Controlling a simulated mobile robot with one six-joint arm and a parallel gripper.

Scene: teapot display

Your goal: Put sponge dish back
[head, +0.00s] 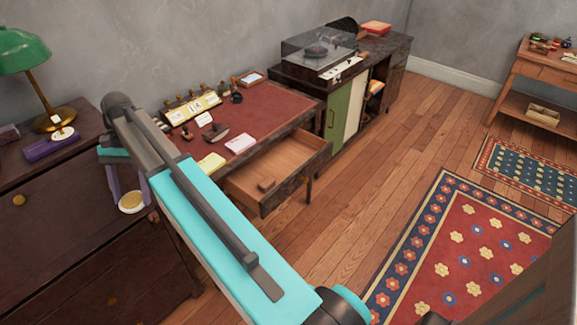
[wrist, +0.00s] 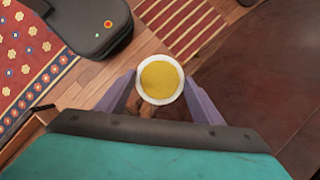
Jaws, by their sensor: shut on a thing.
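The sponge dish (head: 131,202) is a small round white dish with a yellow sponge filling it. My gripper (head: 130,192) is shut on it, with its purple fingers on either side. In the wrist view the dish (wrist: 160,98) sits between the two fingers of my gripper (wrist: 161,82), seen from above and roughly level. In the head view the dish is held in front of the dark dresser (head: 60,215), below its top edge. My arm hides part of the dresser and desk.
The dresser top holds a green lamp (head: 22,50) and a purple item (head: 52,146). A red-topped desk (head: 265,112) carries stamps, a calendar (head: 193,106) and papers; its drawer (head: 280,172) stands open. A record player (head: 318,50) is beyond.

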